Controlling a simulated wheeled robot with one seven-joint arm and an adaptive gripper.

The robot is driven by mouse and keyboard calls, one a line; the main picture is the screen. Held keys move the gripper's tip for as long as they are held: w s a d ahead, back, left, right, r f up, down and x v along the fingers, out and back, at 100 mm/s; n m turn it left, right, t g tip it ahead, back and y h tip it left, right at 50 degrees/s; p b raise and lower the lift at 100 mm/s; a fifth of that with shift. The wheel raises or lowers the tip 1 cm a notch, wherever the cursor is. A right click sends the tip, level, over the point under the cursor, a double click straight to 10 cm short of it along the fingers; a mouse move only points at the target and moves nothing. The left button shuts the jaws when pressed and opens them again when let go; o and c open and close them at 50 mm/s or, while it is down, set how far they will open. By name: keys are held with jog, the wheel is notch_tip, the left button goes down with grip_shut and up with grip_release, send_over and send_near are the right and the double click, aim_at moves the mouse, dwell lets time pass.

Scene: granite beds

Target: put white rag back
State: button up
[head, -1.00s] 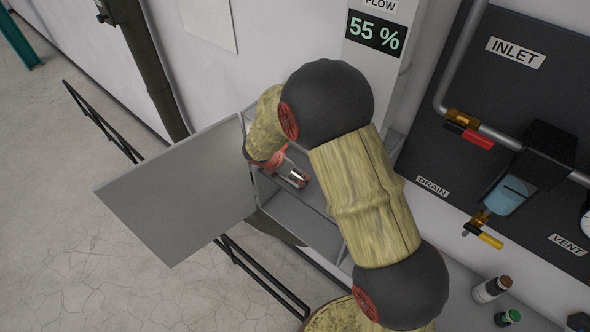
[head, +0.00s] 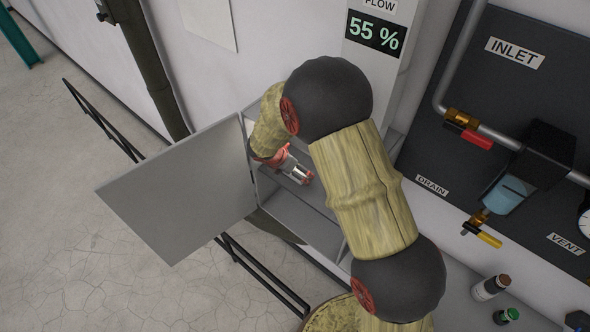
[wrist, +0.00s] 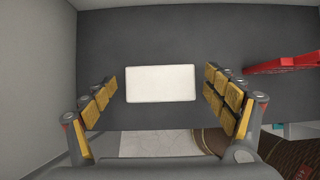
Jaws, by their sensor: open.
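The white rag (wrist: 160,84) shows in the wrist view as a flat white rectangle on a grey shelf surface (wrist: 160,30). My gripper (wrist: 160,92) is open, with its yellow-padded fingers to the left and right of the rag and apart from it. In the head view my gripper (head: 299,174) is inside the open grey cabinet (head: 298,218), near a shelf. The rag cannot be made out in the head view; my arm covers part of the cabinet.
The cabinet door (head: 178,190) stands open to the left. A red object (wrist: 285,64) lies at the right in the wrist view. Bottles (head: 490,288) stand on the counter at right. A dark panel (head: 500,110) with pipes and valves is on the wall.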

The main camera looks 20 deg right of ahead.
jog(key=shift+r, duration=0.1)
jog(key=shift+r, duration=0.2)
jog(key=shift+v, duration=1.15)
jog(key=s+a+b, duration=0.2)
jog(key=s+a, duration=0.4)
jog(key=a, duration=0.4)
jog(key=shift+s+r, duration=0.15)
jog(key=shift+s, duration=0.25)
jog(key=shift+a, duration=0.1)
